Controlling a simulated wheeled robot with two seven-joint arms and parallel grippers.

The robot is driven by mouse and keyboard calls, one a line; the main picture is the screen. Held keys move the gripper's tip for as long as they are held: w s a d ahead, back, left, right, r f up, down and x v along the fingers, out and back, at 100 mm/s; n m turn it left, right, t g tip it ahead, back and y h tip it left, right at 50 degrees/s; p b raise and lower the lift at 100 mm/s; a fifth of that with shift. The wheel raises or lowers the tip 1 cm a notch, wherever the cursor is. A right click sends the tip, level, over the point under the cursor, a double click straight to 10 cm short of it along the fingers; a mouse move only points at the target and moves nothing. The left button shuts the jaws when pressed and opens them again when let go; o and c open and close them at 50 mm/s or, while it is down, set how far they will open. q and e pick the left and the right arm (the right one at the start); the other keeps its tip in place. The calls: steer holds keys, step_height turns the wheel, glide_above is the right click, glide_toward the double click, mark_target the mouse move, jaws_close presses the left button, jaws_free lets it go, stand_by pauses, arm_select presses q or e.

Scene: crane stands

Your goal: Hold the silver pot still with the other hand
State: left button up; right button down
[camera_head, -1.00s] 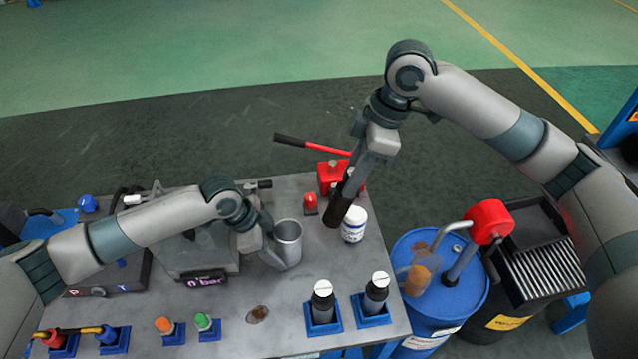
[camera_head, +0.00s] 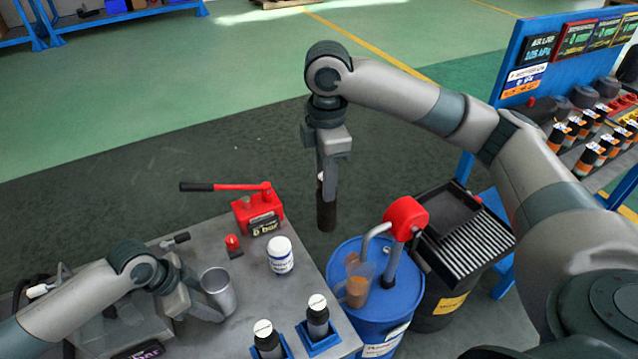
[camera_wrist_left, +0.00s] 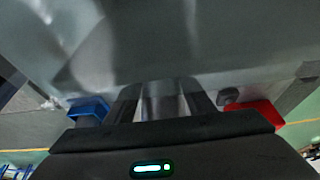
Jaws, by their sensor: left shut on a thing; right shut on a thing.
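The silver pot (camera_head: 216,288) is an open metal cup standing on the grey table. It leans a little in the head view. My left gripper (camera_head: 196,302) is shut on its near left side. The left wrist view shows the pot's shiny metal (camera_wrist_left: 163,102) between the dark fingers (camera_wrist_left: 163,92). My right gripper (camera_head: 325,172) is shut on a dark cylindrical bottle (camera_head: 327,212) and holds it upright, raised, past the table's right edge in the picture. The bottle's top is partly hidden by the fingers.
A white jar (camera_head: 280,256) and a red hand pump (camera_head: 258,208) stand on the table (camera_head: 240,262). Two dark bottles sit in blue holders (camera_head: 325,340) at the front. A blue drum (camera_head: 362,290) with a red-topped pump and a dark bin (camera_head: 455,260) stand to the right.

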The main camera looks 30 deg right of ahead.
stand_by(0.3)
arm_select(q)
steer(key=o, duration=1.4)
steer(key=shift+c, duration=0.2)
steer(key=v, duration=1.2)
